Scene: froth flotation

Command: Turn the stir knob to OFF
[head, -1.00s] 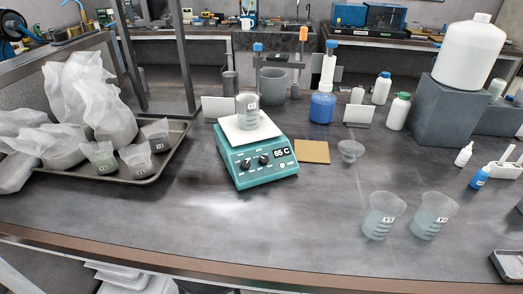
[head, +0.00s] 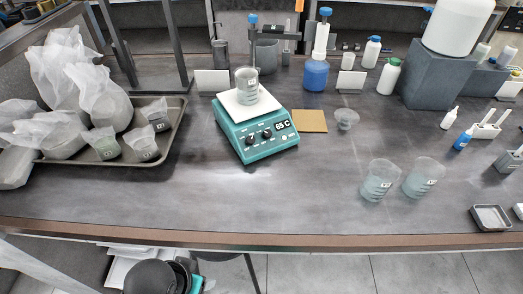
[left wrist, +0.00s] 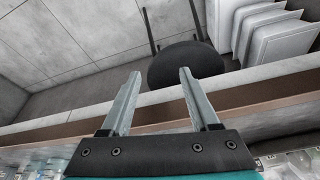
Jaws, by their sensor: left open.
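The teal hotplate stirrer (head: 258,146) stands on the bench, a little left of the middle in the head view. Its front has two dark knobs, a left knob (head: 250,139) and a right knob (head: 267,133), beside a lit display reading 65 C. I cannot tell which one is the stir knob or where they point. A labelled glass beaker (head: 247,84) sits on its white top plate (head: 234,104). My left gripper (left wrist: 158,78) shows in the left wrist view, open and empty, facing the bench edge and floor, away from the stirrer. My right gripper is not in view.
A tray (head: 166,151) with bags and cups lies to the left. A tan square pad (head: 310,121) and a small glass dish (head: 346,119) lie right of the stirrer. Two beakers (head: 379,180) (head: 423,177) stand front right. The bench in front of the stirrer is clear.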

